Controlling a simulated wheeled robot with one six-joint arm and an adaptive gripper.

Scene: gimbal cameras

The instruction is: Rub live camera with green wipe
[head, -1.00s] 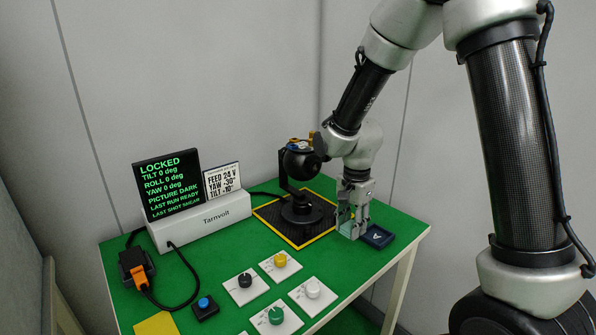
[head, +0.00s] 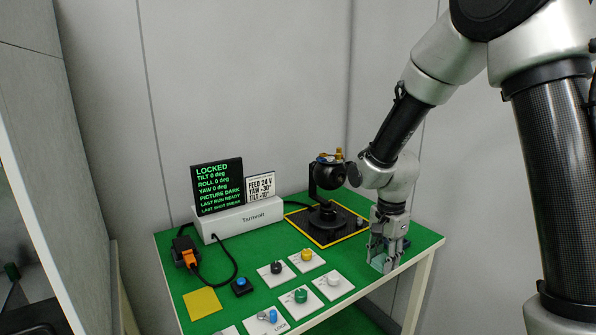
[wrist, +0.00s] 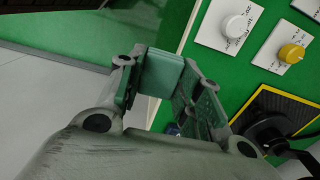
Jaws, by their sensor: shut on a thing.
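My gripper (head: 383,258) points down over the right part of the green table, to the right of and nearer than the camera. It is shut on the green wipe (wrist: 160,72), a pale green block between the fingers in the wrist view. In the head view the wipe (head: 376,263) is mostly hidden by the fingers. The black ball-shaped camera (head: 329,176) sits in a gimbal on a dark pad with a yellow border (head: 322,244). The wipe and the camera are apart.
Black (head: 276,267), yellow (head: 307,255), green (head: 301,296) and white (head: 334,279) knobs, a blue button (head: 240,286) and a yellow square (head: 202,303) occupy the front. A dark tray (head: 405,243) lies behind my gripper.

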